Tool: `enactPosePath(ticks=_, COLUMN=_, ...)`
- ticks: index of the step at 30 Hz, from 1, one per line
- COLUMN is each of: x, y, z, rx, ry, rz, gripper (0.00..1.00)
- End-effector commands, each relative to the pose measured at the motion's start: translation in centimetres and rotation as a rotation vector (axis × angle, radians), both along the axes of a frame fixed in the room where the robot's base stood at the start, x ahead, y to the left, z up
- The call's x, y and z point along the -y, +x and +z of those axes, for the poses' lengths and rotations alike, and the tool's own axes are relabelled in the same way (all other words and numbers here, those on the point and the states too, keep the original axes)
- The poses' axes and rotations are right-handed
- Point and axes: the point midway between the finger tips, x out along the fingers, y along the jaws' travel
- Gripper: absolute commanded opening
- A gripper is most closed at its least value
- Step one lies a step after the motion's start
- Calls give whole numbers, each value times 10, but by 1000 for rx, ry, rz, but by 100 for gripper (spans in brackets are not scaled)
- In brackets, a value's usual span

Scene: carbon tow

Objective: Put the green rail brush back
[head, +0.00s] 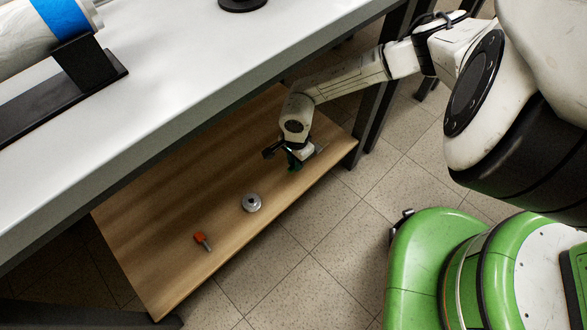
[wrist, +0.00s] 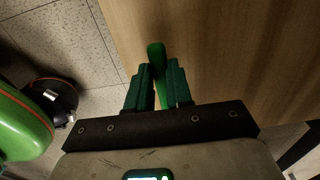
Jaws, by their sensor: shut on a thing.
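My gripper (head: 294,162) reaches under the white worktop, low over the far right part of the wooden lower shelf (head: 180,235). In the wrist view its two dark green fingers (wrist: 158,72) are shut on the green rail brush (wrist: 156,52). In the head view the brush is too small and covered to make out clearly. I cannot tell whether it touches the shelf.
A grey metal ring-shaped part (head: 251,202) and an orange-handled tool (head: 201,240) lie on the shelf. The white worktop (head: 190,75) overhangs it, with a roll on a black stand (head: 90,65) on top. A dark table leg (head: 372,125) stands at the shelf's right end. Tiled floor (head: 310,250) is open in front.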

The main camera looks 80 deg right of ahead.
Motion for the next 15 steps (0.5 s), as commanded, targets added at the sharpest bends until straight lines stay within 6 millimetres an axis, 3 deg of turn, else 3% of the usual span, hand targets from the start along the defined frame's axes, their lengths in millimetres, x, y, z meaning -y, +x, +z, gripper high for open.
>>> enactPosePath(ticks=9, x=2, y=8, z=-37, rx=-1, ry=3, rz=-3, gripper=0)
enactPosePath(ticks=15, x=2, y=8, z=-39, rx=0, ry=0, rz=-1, gripper=0)
